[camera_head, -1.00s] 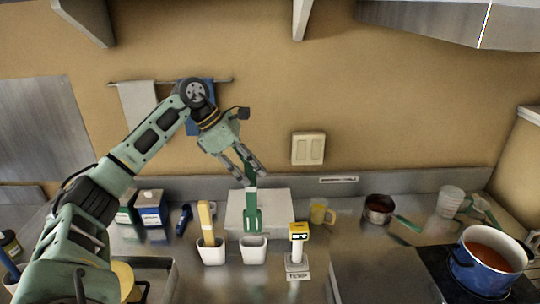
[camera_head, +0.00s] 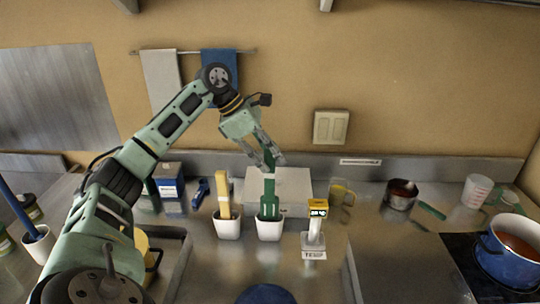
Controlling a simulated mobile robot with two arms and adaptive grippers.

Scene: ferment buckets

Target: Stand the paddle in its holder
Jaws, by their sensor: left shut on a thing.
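The green paddle (camera_head: 269,197) stands nearly upright in my left gripper (camera_head: 267,160), which is shut on its upper part. Its slotted lower end is at the mouth of a white holder cup (camera_head: 269,230). I cannot tell how deep the end sits inside the cup. A second white cup (camera_head: 227,227) stands just to the left with a yellow-handled tool (camera_head: 223,190) in it. My right gripper is not in view.
A pale box (camera_head: 295,184) stands behind the cups. A yellow-topped device (camera_head: 317,210) on a stand is close at right. A small pot (camera_head: 400,194), a measuring cup (camera_head: 476,190) and a blue pot (camera_head: 505,253) are further right. A blue round thing (camera_head: 266,295) shows at the bottom edge.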

